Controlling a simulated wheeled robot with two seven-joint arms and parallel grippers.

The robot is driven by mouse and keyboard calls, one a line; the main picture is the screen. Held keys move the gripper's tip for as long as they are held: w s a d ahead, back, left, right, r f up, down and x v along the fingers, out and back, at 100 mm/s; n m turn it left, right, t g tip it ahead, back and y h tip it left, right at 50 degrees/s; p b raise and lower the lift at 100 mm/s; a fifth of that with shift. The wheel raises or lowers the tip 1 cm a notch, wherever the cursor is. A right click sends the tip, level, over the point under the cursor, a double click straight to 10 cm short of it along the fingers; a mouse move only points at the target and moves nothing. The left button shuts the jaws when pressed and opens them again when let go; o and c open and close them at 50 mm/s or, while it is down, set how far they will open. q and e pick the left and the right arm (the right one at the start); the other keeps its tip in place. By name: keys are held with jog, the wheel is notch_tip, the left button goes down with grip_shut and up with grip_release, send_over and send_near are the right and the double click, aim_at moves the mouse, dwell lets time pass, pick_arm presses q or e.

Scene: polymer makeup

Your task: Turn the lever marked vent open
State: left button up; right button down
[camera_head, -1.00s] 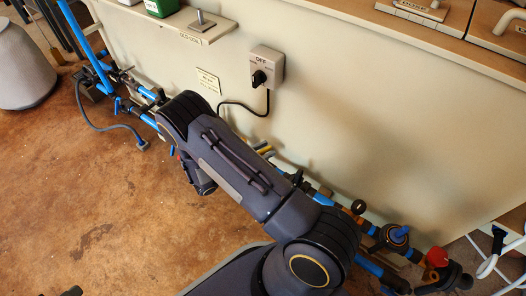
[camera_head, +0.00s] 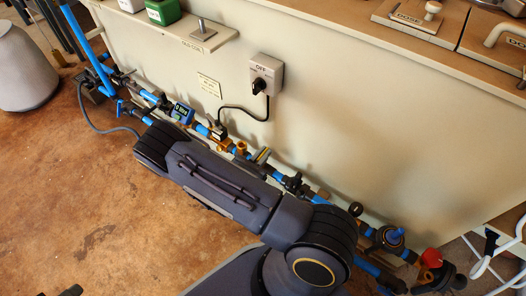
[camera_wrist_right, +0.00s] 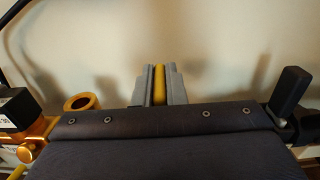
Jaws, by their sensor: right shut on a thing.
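A yellow lever handle (camera_wrist_right: 159,84) stands upright between the two grey fingers of my right gripper (camera_wrist_right: 158,88) in the right wrist view. The fingers are closed against it on both sides. In the head view the yellow handle (camera_head: 263,155) shows on the blue pipe run, just beyond my right arm, which hides much of the gripper. No vent marking is readable on it. My left gripper is not seen.
The pipe run (camera_head: 230,145) along the wall's foot carries a blue meter (camera_head: 182,112), brass fittings and a red knob (camera_head: 435,257). A switch box (camera_head: 266,76) marked OFF is on the wall, with a hanging cable. A shelf (camera_head: 200,32) juts out above.

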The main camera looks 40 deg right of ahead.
aim_at(257, 161)
jog(key=c, duration=1.5)
grip_release()
jog(key=p+v, duration=0.1)
jog(key=v, duration=0.5)
jog(key=shift+s+a+p, duration=0.1)
jog(key=shift+a+p, duration=0.25)
jog(key=shift+a, duration=0.05)
jog(key=shift+s+a, duration=0.25)
jog(key=shift+a, duration=0.25)
